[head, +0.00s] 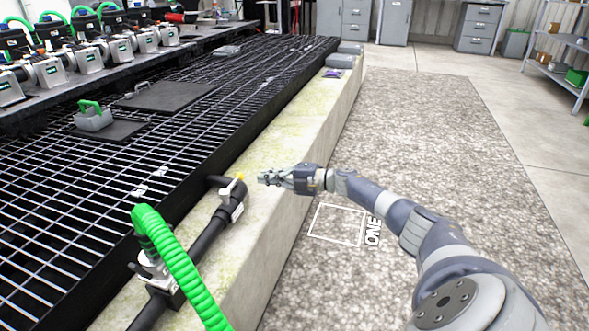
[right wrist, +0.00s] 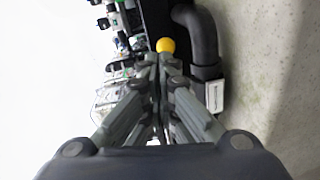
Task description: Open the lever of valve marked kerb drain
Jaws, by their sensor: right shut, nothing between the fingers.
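A black pipe (head: 208,240) runs along the pale kerb, with a black valve body (head: 231,205) and a side elbow near its far end. A small yellow lever end (head: 240,177) shows at the top of this valve, beside a white tag (head: 226,187) too small to read. My right gripper (head: 263,178) is shut and empty just right of the yellow end, with a small gap seeming to remain. In the right wrist view the yellow end (right wrist: 166,45) appears just beyond the closed fingertips (right wrist: 152,60), next to the black elbow (right wrist: 203,40). My left gripper is out of view.
A green ribbed hose (head: 180,268) joins a grey coupling (head: 155,268) on the nearer pipe. Black grating (head: 60,190) lies left of the concrete kerb (head: 285,150). The gravel-patterned floor (head: 430,140) at right is clear.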

